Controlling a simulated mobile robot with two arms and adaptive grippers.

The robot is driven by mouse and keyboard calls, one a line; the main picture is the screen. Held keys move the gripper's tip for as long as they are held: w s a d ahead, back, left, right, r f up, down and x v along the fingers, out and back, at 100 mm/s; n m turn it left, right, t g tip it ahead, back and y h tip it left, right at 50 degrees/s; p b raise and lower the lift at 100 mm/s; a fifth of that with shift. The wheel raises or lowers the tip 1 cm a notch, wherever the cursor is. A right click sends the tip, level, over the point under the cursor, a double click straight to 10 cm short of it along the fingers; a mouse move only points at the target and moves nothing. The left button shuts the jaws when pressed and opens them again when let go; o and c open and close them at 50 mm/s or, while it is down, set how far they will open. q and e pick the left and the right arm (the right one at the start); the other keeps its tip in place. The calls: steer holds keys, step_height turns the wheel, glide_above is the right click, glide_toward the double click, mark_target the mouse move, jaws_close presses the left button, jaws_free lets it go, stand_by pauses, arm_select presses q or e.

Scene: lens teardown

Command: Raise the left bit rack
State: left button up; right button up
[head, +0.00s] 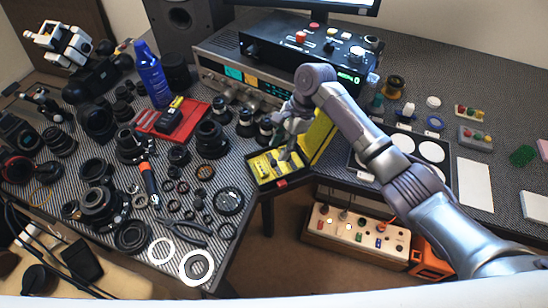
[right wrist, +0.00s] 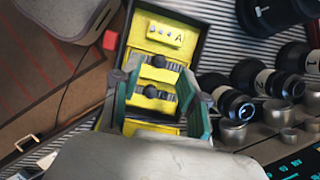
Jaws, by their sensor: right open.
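The small black case with a yellow inside (head: 252,166) stands open at the table's front edge. In the right wrist view, two grey bit racks with round black knobs lie in the yellow tray: the one nearer the "A" label (right wrist: 165,34) is the left rack (right wrist: 150,78), with the other rack (right wrist: 150,104) below it. My right gripper (head: 284,150) is over the case. In the right wrist view its open fingers (right wrist: 156,90) stand on either side of the racks, with nothing held. Contact cannot be told. My left gripper is not in view.
The case's yellow lid (head: 320,136) stands up beside my right gripper. Lens barrels (head: 210,139) crowd its left side, and the grey instrument (head: 228,72) stands behind. A red tray (head: 172,118) lies farther left. A box with knobs (head: 356,234) sits below the table edge.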

mark_target(273, 161)
steer(key=x, duration=0.4)
steer(key=shift+a+f, duration=0.1)
steer(key=shift+f, duration=0.25)
steer(key=shift+a+f, duration=0.1)
steer(key=shift+f, duration=0.1)
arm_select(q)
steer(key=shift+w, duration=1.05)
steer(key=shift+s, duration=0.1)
